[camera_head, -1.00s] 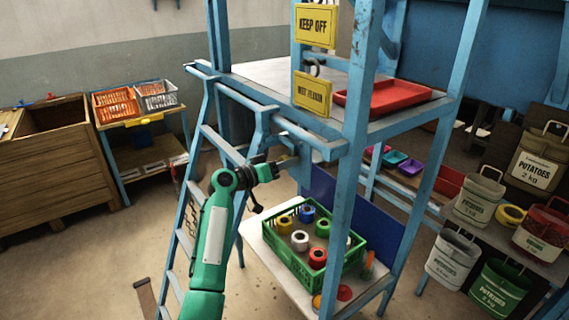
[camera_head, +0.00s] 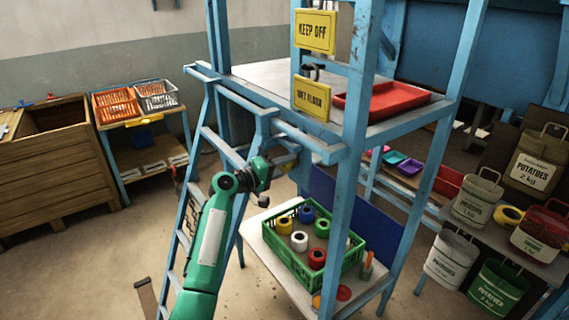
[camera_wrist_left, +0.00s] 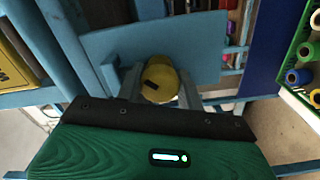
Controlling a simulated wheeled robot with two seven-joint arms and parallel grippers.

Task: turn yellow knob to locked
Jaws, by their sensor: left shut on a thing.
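The yellow knob (camera_wrist_left: 160,78) sits on a blue plate (camera_wrist_left: 200,48) in the left wrist view, with a dark mark on its face. My left gripper (camera_wrist_left: 158,88) has one finger on each side of the knob and is shut on it. In the head view my green left arm reaches up to the blue frame, and the left gripper (camera_head: 282,163) is at the plate under the upper shelf. There the knob is mostly hidden by the gripper. My right gripper does not show.
Yellow signs (camera_head: 315,31) hang on the blue frame's post just above. A green crate (camera_head: 290,262) of coloured rolls stands on the lower shelf. A red tray (camera_head: 385,97) lies on the upper shelf. A ladder (camera_head: 190,215) leans left of the frame.

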